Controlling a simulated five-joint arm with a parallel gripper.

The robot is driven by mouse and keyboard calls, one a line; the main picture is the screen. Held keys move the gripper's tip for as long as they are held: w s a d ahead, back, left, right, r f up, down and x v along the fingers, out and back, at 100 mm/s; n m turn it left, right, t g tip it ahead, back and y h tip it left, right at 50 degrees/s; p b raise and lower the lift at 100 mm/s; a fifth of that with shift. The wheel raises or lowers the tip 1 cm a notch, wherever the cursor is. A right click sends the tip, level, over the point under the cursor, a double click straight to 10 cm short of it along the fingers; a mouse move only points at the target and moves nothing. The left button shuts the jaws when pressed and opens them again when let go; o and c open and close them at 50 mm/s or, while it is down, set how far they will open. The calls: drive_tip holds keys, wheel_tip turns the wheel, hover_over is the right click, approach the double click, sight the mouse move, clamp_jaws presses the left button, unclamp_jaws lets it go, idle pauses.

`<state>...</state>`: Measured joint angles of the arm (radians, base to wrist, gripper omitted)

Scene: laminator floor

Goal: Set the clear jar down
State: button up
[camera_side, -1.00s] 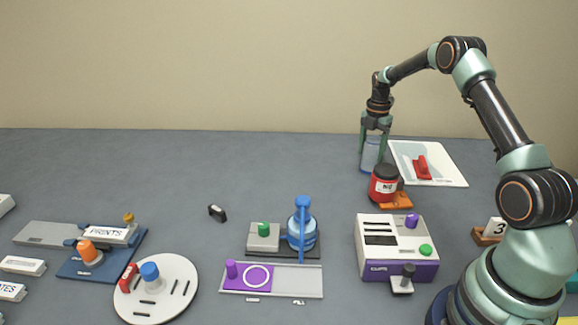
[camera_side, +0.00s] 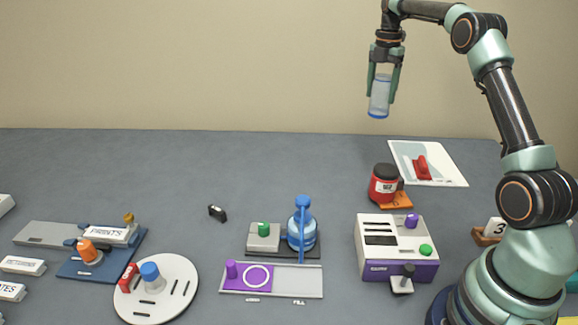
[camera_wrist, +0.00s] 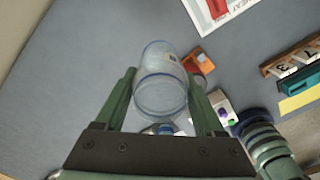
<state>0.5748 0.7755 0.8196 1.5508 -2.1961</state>
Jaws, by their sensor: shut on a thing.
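The clear jar (camera_side: 380,97) has a blue band at its bottom end and hangs in the air, slightly tilted, high above the back of the floor. My gripper (camera_side: 383,84) is shut on it, with one green finger on each side. In the wrist view the jar (camera_wrist: 160,85) sits between the two fingers of my gripper (camera_wrist: 162,95) and looks empty. It hides part of the surface beyond it.
Below stand a red jar with a black lid (camera_side: 383,185), a white board with a red tool (camera_side: 455,178) and a white-and-purple machine (camera_side: 372,267). A blue bottle device (camera_side: 301,228) and a round white plate (camera_side: 183,270) are further left. Grey surface at back left is clear.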

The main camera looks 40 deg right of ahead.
drive_tip(key=shift+r, duration=0.4)
drive_tip(key=w+a+r+n, duration=0.1)
drive_tip(key=w+a+n, duration=0.2)
drive_tip(key=a, duration=0.8)
drive_tip(key=w+a+n, duration=0.2)
drive_tip(key=w+a, duration=0.1)
drive_tip(key=a, duration=0.8)
drive_tip(key=w+a+r+n, duration=0.1)
drive_tip(key=w+a+n, duration=0.2)
drive_tip(key=a, duration=0.8)
drive_tip(key=s+a+n, duration=0.2)
drive_tip(key=s+a, duration=0.2)
drive_tip(key=a, duration=0.6)
drive_tip(key=s+a+n, duration=0.3)
drive_tip(key=a, duration=0.7)
drive_tip(key=s+a+n, duration=0.2)
drive_tip(key=s+a, duration=0.2)
drive_tip(key=a, duration=0.6)
wheel_tip(320, 180, down, 19)
drive_tip(key=shift+a+r, duration=0.1)
drive_tip(key=shift+f, duration=0.2)
drive_tip(key=o, duration=1.4)
drive_tip(key=shift+f, duration=0.1)
